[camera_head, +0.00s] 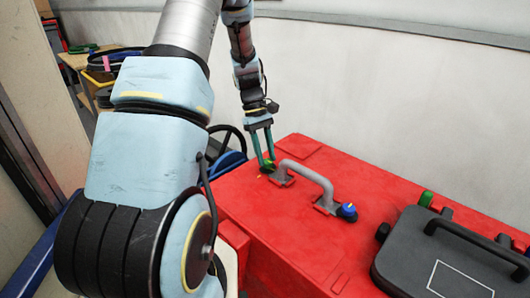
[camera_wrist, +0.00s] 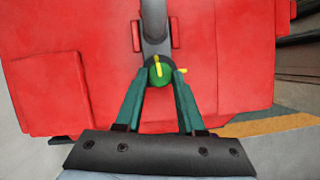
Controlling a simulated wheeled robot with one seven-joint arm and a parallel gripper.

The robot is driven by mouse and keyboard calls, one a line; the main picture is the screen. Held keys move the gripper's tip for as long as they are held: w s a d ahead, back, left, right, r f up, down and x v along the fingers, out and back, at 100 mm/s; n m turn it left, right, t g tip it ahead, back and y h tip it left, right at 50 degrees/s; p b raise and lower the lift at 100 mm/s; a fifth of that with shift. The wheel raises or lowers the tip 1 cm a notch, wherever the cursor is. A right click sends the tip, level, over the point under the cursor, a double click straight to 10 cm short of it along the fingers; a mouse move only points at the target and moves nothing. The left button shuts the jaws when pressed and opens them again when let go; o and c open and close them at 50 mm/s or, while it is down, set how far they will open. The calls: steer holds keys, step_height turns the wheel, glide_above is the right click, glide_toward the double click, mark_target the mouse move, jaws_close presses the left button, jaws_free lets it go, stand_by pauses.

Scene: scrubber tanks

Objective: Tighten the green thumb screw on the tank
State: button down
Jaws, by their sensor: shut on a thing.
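The green thumb screw (camera_wrist: 158,76) sits on top of the red tank (camera_head: 300,252), at the near end of the tank's grey handle in the wrist view. It has a yellow bar on its face, pointing up in that view, and another yellow mark lies just right of it. My gripper (camera_wrist: 160,76) has its two green fingers on either side of the screw and is shut on it. In the head view my gripper (camera_head: 267,164) reaches down to the tank top at the far-left end of the handle, and the screw (camera_head: 268,166) is partly hidden by the fingers.
The grey handle (camera_head: 310,173) arches up close to my gripper. A blue knob (camera_head: 347,211) stands at its other end. A dark grey lid (camera_head: 445,262) and a green piece (camera_head: 426,198) are at the right. A dark wheel (camera_head: 226,140) stands behind my arm.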

steer(key=m, duration=0.1)
steer(key=m+y, duration=0.1)
steer(key=m, duration=0.2)
steer(key=shift+w+d+r+m+y+p, duration=0.1)
steer(key=shift+d+r+m+y+p, duration=0.05)
steer(key=shift+d+m+y+p, duration=0.2)
steer(key=m+y, duration=0.2)
steer(key=m, duration=0.2)
steer(key=shift+d+m, duration=0.1)
steer(key=shift+m, duration=0.15)
steer(key=m+y, duration=0.1)
steer(key=m, duration=0.4)
steer(key=shift+d+t+y, duration=0.2)
steer(key=shift+t+y, duration=0.15)
steer(key=shift+t, duration=0.05)
steer(key=shift+s+d+m+t+y, duration=0.1)
steer(key=shift+s+m+t+y, duration=0.15)
steer(key=shift+m, duration=0.85)
steer(key=shift+m+t+y, duration=0.15)
steer(key=shift+m+t, duration=0.2)
steer(key=shift+m, duration=0.75)
steer(key=c, duration=0.5)
jaws_free()
steer(key=shift+s, duration=0.1)
